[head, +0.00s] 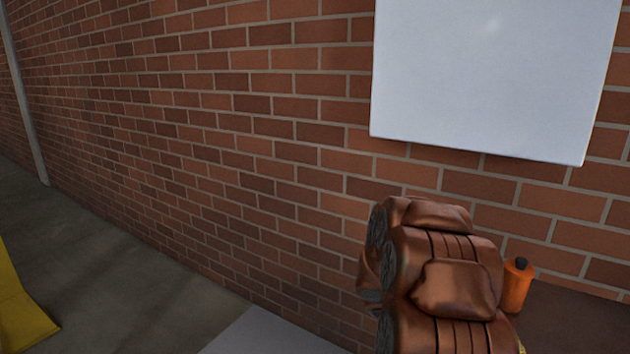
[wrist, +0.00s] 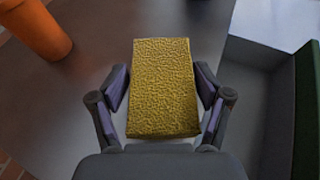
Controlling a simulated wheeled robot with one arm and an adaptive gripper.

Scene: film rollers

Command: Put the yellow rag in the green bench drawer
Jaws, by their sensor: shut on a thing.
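The yellow rag (wrist: 163,88) is a textured yellow block in the middle of the wrist view. My gripper (wrist: 163,90) is shut on it, with a dark finger with purple pads on each side. At the right of the wrist view is a grey open-topped recess with a green side wall (wrist: 307,115); it looks like the open green bench drawer. The rag is to the left of this recess, over a dark flat surface. The gripper cannot be made out in the head view.
An orange bottle (head: 516,286) with a dark cap stands on a brown surface by the brick wall (head: 230,150). An orange cylinder (wrist: 35,27) shows at upper left in the wrist view. A white board (head: 490,75) hangs on the wall. Something yellow (head: 20,310) stands at the left edge.

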